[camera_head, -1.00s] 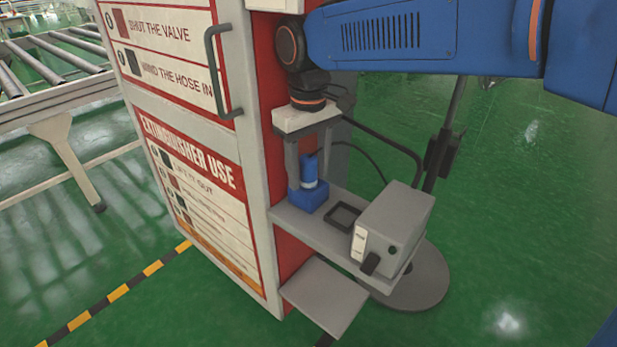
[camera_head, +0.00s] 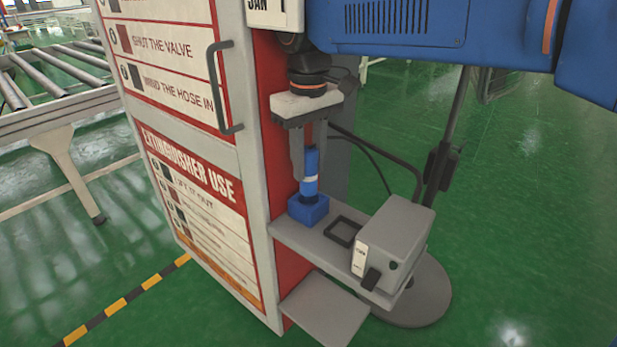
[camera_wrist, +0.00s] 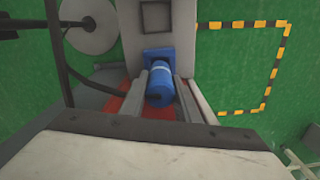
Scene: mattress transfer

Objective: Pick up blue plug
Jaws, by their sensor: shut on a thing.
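The blue plug (camera_head: 310,170) is a blue cylinder with a white band, roughly upright. My gripper (camera_head: 311,163) is shut on its upper part from above. More blue shows below the band, and the plug's lower end is at or just above the blue square holder (camera_head: 308,210) on the grey shelf; I cannot tell if they touch. In the wrist view the plug (camera_wrist: 160,88) sits between the two grey fingers of my gripper (camera_wrist: 160,95), with the holder (camera_wrist: 151,53) just beyond it.
A grey box (camera_head: 394,240) and a black square frame (camera_head: 343,231) are on the grey shelf (camera_head: 290,235) right of the holder. The white and red cabinet (camera_head: 190,130) stands close on the left. A black stand with a round base (camera_head: 425,300) is behind the box.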

